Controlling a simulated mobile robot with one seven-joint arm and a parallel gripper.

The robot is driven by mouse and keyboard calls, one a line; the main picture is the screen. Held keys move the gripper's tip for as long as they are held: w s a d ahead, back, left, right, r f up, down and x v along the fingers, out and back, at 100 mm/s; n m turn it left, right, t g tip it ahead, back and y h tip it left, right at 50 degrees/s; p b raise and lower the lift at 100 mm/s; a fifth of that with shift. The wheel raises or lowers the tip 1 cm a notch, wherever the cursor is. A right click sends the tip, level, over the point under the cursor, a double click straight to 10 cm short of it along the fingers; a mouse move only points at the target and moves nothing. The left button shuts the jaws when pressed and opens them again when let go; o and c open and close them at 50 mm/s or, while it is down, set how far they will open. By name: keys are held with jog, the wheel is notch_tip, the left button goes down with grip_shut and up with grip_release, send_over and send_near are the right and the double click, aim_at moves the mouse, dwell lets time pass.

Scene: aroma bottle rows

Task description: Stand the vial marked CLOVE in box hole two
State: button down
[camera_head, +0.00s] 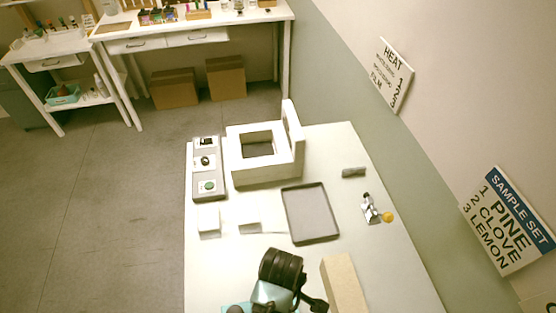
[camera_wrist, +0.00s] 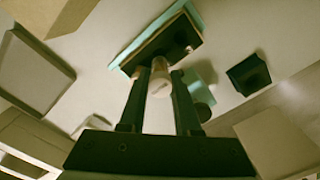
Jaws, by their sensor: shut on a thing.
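In the wrist view my gripper (camera_wrist: 158,75) is shut on a pale, white-topped vial (camera_wrist: 159,88) between its two dark fingers. No CLOVE marking is readable on it. The box (camera_wrist: 186,14), teal-sided with a tan top, lies just beyond the fingertips. A dark round spot, perhaps a hole, shows on its top right of the vial; whether the vial's lower end is in a hole or above the box is hidden. In the head view a teal edge of the box (camera_head: 232,308) shows at the bottom, and my arm hides the fingertips and vial.
A sample-set sign (camera_head: 506,220) lists 1 PINE, 2 CLOVE, 3 LEMON. A grey tray (camera_head: 312,212), a tan block (camera_head: 343,284) and a white open-topped machine (camera_head: 265,176) stand on the table. A dark green block (camera_wrist: 248,75) lies right of the box in the wrist view.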

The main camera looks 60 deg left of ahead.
jog(key=shift+d+f, duration=0.15)
jog(key=shift+f, duration=2.7)
jog(key=shift+f, duration=0.1)
jog(key=c, duration=0.6)
grip_release()
